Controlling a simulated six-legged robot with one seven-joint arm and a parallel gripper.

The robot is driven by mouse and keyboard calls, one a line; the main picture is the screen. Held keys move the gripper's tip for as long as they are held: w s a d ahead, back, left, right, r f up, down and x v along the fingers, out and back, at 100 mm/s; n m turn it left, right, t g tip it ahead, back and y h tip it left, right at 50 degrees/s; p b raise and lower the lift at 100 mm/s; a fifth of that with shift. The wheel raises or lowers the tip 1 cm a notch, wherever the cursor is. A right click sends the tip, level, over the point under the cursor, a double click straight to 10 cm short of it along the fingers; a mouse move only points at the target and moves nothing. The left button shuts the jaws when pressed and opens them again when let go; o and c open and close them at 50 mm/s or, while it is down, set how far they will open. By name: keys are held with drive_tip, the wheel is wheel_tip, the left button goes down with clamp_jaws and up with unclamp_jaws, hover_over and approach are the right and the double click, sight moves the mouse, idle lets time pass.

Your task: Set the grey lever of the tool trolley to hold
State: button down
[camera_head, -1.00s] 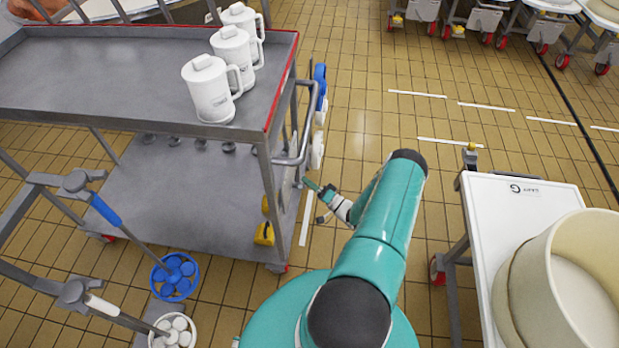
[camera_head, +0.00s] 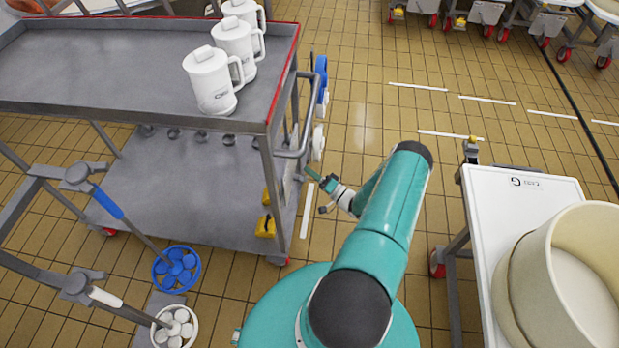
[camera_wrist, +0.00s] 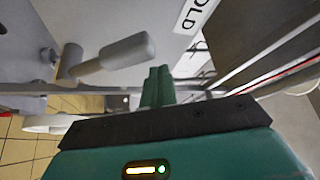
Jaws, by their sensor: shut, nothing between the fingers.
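The grey tool trolley (camera_head: 110,75) stands at the left in the head view, with a red-edged top shelf and a lower shelf. In the wrist view, its grey lever (camera_wrist: 115,55) has a thick rounded handle pointing right from a pivot at the left. A white label (camera_wrist: 194,14) reading "OLD" in the visible part is above and right of the lever. My gripper (camera_wrist: 158,82) is shut and empty, just right of and below the lever's end, apparently apart from it. In the head view my gripper (camera_head: 313,175) is beside the trolley's right end; the lever is not discernible there.
White jugs (camera_head: 233,42) stand on the trolley's top shelf. A grey handle bar (camera_head: 303,135) and blue and white round items (camera_head: 319,85) are at its right end. A white-topped cart (camera_head: 490,225) with a cream tub stands at the right.

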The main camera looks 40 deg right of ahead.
drive_tip(key=d+v, duration=0.2)
drive_tip(key=v, duration=0.7)
drive_tip(key=shift+w+d, duration=0.1)
drive_tip(key=shift+d, duration=0.1)
drive_tip(key=shift+a, duration=0.1)
